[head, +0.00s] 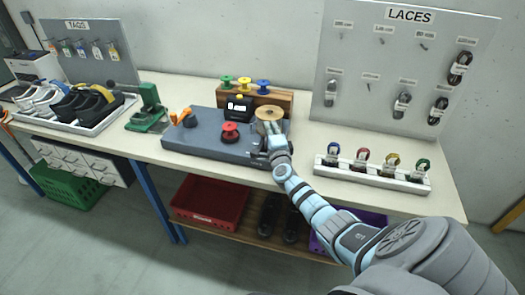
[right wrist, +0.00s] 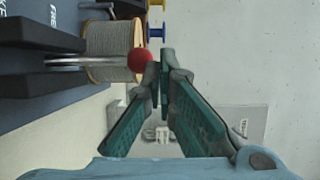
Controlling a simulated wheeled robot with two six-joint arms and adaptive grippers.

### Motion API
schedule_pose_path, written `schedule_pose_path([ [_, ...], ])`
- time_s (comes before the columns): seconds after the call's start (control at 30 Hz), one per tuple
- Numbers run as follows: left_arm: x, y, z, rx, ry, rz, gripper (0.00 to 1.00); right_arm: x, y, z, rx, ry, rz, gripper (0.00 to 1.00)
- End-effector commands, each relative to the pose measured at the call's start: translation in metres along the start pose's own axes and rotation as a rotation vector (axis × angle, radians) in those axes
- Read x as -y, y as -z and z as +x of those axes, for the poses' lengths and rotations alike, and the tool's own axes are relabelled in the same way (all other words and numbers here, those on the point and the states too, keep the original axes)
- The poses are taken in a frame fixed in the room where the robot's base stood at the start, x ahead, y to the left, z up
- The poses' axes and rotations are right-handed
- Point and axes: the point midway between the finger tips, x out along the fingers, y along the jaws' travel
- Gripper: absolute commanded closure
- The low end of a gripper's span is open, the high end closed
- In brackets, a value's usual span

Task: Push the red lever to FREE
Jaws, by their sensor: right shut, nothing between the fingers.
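The red lever shows in the right wrist view as a round red knob (right wrist: 139,60) on a thin metal rod (right wrist: 85,62). The rod comes out of a dark block at the left. Part of the word FREE (right wrist: 60,12) shows on the dark surface there. My right gripper (right wrist: 158,72) is shut and empty. Its fingertips are right beside the knob; I cannot tell whether they touch it. My left gripper is not in view.
A wooden rack (head: 284,99) of coloured spools is behind. A white tray (head: 398,184) of laces lies to the right, with bare table between.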

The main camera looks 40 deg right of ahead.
Motion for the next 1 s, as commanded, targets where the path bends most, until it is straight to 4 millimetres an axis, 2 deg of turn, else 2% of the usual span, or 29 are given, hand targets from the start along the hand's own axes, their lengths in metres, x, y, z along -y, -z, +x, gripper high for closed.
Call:
schedule_pose_path([
  [0.4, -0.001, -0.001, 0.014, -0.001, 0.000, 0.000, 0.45, -0.003, 0.008, 0.019, 0.001, 0.000, -0.002, 1.00],
  [1.0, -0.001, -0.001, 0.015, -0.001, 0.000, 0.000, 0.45, -0.002, 0.009, 0.021, 0.001, 0.000, -0.001, 1.00],
])
